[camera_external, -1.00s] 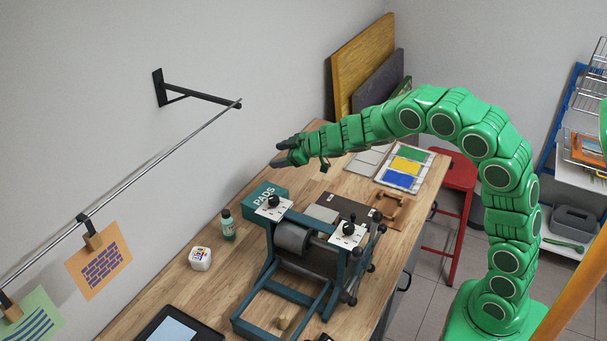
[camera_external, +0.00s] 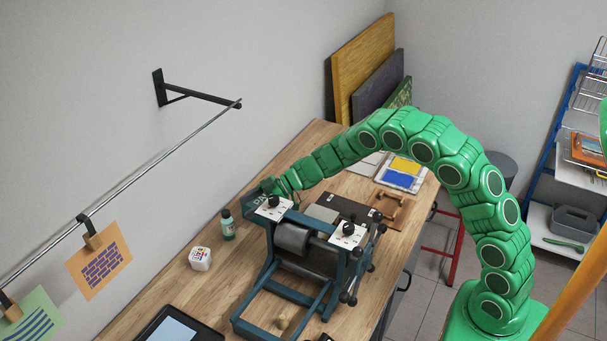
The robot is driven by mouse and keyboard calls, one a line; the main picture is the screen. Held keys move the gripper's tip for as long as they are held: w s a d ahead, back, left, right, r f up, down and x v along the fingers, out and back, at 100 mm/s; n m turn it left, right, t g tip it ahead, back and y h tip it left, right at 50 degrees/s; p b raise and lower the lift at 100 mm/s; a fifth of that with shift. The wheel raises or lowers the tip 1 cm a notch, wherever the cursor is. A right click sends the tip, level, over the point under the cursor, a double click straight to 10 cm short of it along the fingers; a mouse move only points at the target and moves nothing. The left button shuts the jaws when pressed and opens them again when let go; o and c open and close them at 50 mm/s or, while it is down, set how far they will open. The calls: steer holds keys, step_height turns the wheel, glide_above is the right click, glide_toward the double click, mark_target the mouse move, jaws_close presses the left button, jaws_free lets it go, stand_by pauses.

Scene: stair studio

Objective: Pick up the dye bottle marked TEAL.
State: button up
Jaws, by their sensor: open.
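A small teal-green bottle with a dark cap (camera_external: 228,226) stands upright on the wooden bench, left of the printing press. Its label is too small to read. My gripper (camera_external: 258,190) is open and low over the bench, to the right of and behind the bottle, apart from it. The fingertips are small and partly lost against the box.
The teal-framed press (camera_external: 262,287) stands close to the right of the bottle. A white labelled cube (camera_external: 200,259) sits to its left, and a dark tablet (camera_external: 150,334) lies nearer the front. A rod with hanging prints (camera_external: 99,262) runs along the wall.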

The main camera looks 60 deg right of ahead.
mark_target(231, 217)
steer(key=shift+w+d+r+x, duration=0.1)
steer(key=shift+w+x, duration=0.1)
steer(key=shift+x, duration=1.55)
steer(key=shift+w+d+r+x, duration=0.1)
steer(key=shift+w+x, duration=0.05)
steer(key=shift+x, duration=1.6)
steer(key=shift+c, duration=0.3)
jaws_close()
